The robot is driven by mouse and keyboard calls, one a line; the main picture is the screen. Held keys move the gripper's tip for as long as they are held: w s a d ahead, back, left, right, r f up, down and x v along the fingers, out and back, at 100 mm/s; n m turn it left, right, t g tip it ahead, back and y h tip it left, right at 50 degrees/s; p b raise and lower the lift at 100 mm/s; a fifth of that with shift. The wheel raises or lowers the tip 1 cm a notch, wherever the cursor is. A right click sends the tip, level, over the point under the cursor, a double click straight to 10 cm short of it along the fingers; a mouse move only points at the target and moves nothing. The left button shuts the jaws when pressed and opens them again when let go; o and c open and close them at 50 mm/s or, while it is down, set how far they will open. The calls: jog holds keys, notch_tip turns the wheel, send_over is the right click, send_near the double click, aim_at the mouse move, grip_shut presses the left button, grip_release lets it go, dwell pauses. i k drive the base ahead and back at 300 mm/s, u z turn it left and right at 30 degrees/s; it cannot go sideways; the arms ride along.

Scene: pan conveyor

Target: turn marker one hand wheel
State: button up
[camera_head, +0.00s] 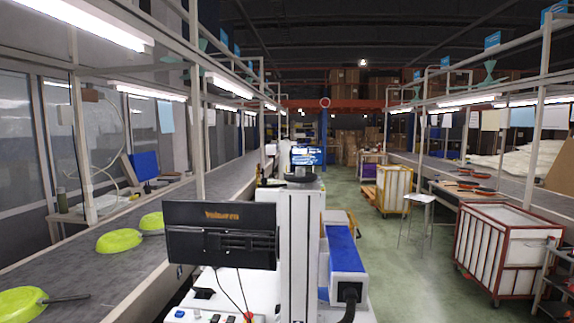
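I cannot make out the marker one hand wheel for certain in the head view. A small round red-rimmed thing (324,102) sits high on a blue post (323,135) far down the aisle; it is too small to tell what it is. A dark flat disc (300,178) shows at the top of the white column in the middle; I cannot tell whether it is part of my own body. My gripper is not in view.
Lime-green pans (120,240) lie on the grey conveyor (75,265) at left. Red-orange pans (475,185) lie by the right line. A red-framed cart (505,250), a yellow-framed cart (394,188) and a small stand (417,218) are on the right. Green floor (400,285) is clear between.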

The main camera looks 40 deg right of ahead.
aim_at(300, 176)
jog(key=i, duration=0.45)
jog(key=z, duration=0.75)
